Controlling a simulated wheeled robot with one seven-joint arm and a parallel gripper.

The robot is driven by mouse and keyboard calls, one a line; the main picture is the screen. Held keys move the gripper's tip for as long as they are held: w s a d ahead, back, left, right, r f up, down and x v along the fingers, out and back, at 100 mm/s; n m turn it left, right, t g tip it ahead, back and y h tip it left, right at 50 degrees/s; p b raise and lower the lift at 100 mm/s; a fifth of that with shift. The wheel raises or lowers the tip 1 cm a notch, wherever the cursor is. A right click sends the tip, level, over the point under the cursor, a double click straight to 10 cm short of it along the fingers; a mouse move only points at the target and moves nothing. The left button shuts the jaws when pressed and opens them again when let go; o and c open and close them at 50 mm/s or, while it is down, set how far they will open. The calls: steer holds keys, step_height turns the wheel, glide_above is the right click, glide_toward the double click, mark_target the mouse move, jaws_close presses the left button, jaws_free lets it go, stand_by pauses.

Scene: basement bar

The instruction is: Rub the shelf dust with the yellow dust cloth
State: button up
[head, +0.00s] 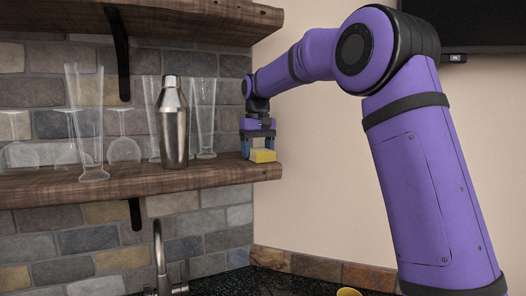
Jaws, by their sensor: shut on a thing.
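The yellow dust cloth (263,156) shows as a small folded block at the right end of the lower wooden shelf (200,178). My gripper (260,148) points down and is shut on the cloth from above. The cloth is at the shelf's top surface, near its right front end; I cannot tell whether it presses on the wood. No dust can be made out on the shelf at this size.
A metal cocktail shaker (174,124) stands left of my gripper, with a tall clear glass (204,120) between them. More clear glasses stand further left. An upper shelf (150,18) is above. Below are a faucet (159,260) and a yellow object (348,292).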

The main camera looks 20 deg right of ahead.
mark_target(232, 161)
steer(key=shift+a+f, duration=0.15)
steer(key=shift+a, duration=2.2)
steer(key=shift+a, duration=1.65)
steer(key=shift+r, duration=3.1)
steer(key=shift+r, duration=0.15)
steer(key=shift+r, duration=1.35)
